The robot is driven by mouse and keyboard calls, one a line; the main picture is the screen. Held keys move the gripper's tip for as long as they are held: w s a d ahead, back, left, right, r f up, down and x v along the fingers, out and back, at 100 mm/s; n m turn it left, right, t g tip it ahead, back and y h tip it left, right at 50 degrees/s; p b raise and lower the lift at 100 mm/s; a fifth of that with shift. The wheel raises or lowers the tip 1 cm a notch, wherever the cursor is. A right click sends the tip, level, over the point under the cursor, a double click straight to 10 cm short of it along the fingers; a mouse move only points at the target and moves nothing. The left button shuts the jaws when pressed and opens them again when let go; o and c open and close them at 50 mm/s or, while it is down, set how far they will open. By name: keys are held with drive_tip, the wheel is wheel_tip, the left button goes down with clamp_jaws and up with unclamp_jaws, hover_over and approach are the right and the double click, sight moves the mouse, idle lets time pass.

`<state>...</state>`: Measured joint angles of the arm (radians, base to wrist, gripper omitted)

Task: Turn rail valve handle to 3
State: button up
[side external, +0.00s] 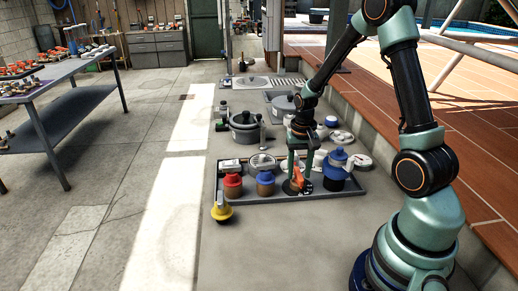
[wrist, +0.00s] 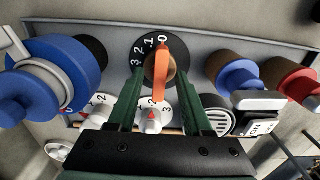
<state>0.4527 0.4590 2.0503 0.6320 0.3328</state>
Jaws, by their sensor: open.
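The rail valve handle is an orange lever (wrist: 162,65) on a round black dial marked 0, 1, 2 and 3. Its tip lies at the 0, and the other numbers run to the left of it in the wrist view. My gripper (wrist: 160,72) is open, with one green finger on each side of the orange lever and gaps visible beside it. In the side view my gripper (side external: 296,168) points down over the orange lever (side external: 297,184), partly hiding it. The lever sits in the grey rail (side external: 250,198).
White dials with red pointers (wrist: 151,118) sit just below the black dial. A large blue valve (wrist: 62,72) is close on the left. A blue-capped knob (wrist: 238,77) and red-capped knob (wrist: 288,80) stand on the right. A yellow knob (side external: 221,212) is at the rail's front corner.

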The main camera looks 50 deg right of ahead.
clamp_jaws()
drive_tip(key=shift+n, duration=0.3)
drive_tip(key=n, duration=1.3)
drive_tip(key=shift+n, duration=2.5)
